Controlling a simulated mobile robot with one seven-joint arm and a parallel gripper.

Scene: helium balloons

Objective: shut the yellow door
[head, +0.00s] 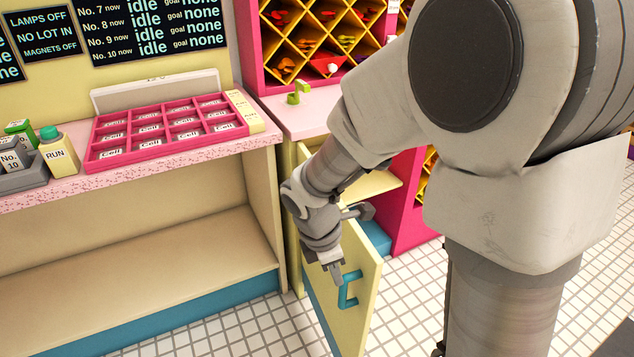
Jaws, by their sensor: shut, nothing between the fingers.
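The yellow door (356,318) stands open, swung out from the cabinet under the pink counter. My gripper (338,283) is shut and empty, pointing down close to the upper part of the handle. I cannot tell whether it touches the handle or the door. My arm hides part of the door's top and of the cabinet opening behind it. A pale shelf (372,185) shows inside the cabinet.
A pink tray of cells (165,135) and a RUN bottle (57,152) stand on the left counter (60,190). A green clip-like object (298,92) sits on the pink counter. A pink diamond rack (325,45) stands behind. Tiled floor (410,290) is clear right of the door.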

